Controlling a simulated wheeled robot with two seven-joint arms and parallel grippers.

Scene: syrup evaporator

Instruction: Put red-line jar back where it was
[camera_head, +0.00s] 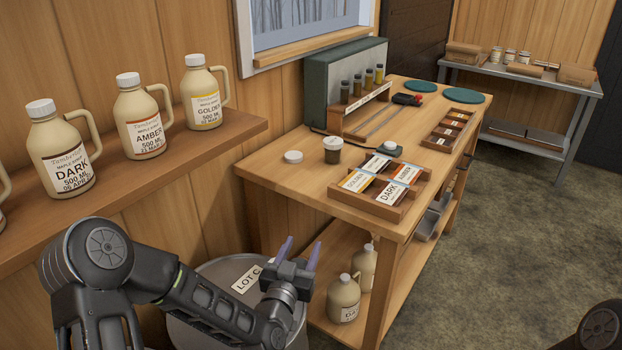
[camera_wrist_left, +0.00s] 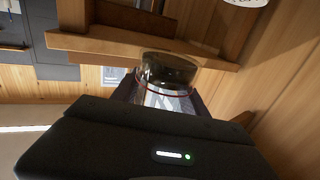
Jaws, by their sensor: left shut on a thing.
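The red-line jar (camera_wrist_left: 166,72) is clear glass with a thin red ring around it, seen in the left wrist view between the fingers of my left gripper (camera_wrist_left: 163,97). In the head view my left gripper (camera_head: 300,252) is raised over the edge of the drum, left of the wooden table's front, with its fingers pointing up. The jar is hard to make out between the fingers there. My right gripper is out of view.
The wooden table (camera_head: 290,190) holds a lidded dark jar (camera_head: 333,150), a white cap (camera_head: 293,157), a card tray (camera_head: 410,209) and a rack of small vials (camera_head: 362,110). Syrup jugs stand on a wall shelf (camera_head: 200,145). A labelled drum (camera_head: 215,268) is below my arm.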

